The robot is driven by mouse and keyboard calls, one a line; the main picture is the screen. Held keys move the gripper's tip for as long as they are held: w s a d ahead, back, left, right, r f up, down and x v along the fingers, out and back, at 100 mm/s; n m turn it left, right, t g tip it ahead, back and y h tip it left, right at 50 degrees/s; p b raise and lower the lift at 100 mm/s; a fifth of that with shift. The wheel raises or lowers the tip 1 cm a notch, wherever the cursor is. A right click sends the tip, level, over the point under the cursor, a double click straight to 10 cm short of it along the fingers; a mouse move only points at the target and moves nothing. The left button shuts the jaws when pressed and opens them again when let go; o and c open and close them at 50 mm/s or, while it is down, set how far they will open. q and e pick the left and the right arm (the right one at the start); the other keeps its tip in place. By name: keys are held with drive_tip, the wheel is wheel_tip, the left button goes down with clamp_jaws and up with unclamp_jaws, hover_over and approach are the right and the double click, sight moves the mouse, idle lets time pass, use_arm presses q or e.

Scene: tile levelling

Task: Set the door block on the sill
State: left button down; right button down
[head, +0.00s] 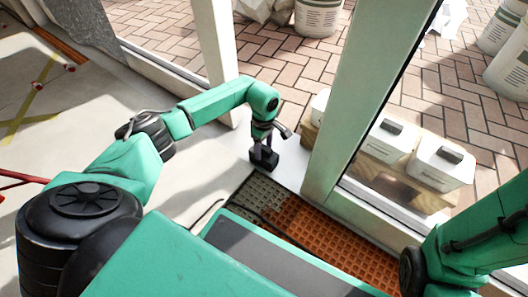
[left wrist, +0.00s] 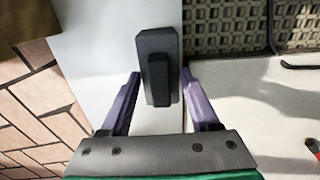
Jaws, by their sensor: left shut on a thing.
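The dark grey door block (left wrist: 158,45), a flat base with a raised grip, is between the two purple fingers of my left gripper (left wrist: 160,76) in the left wrist view. My left gripper (head: 264,143) is shut on it and points down at the doorway. In the head view the block (head: 263,159) shows just below the gripper. The pale sill (head: 291,163) lies under and around the block, and it shows as a white strip in the left wrist view (left wrist: 92,45). I cannot tell whether the block touches it. My right gripper is out of view.
A door frame post (head: 350,110) with glass stands just right of the gripper. A grey grid mat (head: 262,196) and an orange grid mat (head: 325,237) lie inside the sill. A black hooked rod (left wrist: 295,66) lies nearby.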

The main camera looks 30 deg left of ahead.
use_arm(q)
drive_tip(key=shift+w+r, duration=0.1)
drive_tip(key=shift+r, duration=0.05)
drive_tip(key=shift+c, duration=0.6)
unclamp_jaws()
wheel_tip(320, 180, up, 12)
drive_tip(key=p, duration=0.8)
drive_tip(key=shift+p, duration=0.3)
